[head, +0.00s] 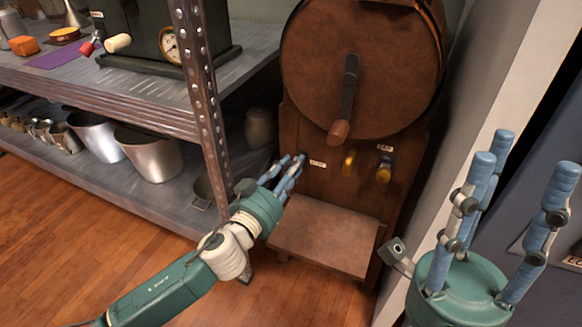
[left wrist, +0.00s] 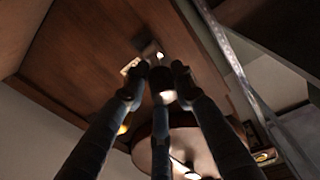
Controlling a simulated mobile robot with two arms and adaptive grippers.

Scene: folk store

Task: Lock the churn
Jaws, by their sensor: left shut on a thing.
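The churn (head: 360,75) is a dark wooden drum with a crank handle (head: 346,100) on its front, standing on a wooden base. The base front carries a brass lever (head: 349,164) in the middle and a brass knob (head: 384,172) at right, under a small white label. Another small label (head: 317,163) sits at the left. My left gripper (head: 291,168) is shut on a small control beside this left label, mostly hidden by the fingers. In the left wrist view the control (left wrist: 162,86) shows between the fingertips. My right gripper (head: 525,168) is open and empty, with fingers raised at right.
A metal shelf (head: 205,90) with a riveted post stands left of the churn, holding pots (head: 148,152) and a dark box with a gauge (head: 170,44). A wooden ledge (head: 325,235) juts out below the controls. A pale wall edge (head: 470,120) stands right of the churn.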

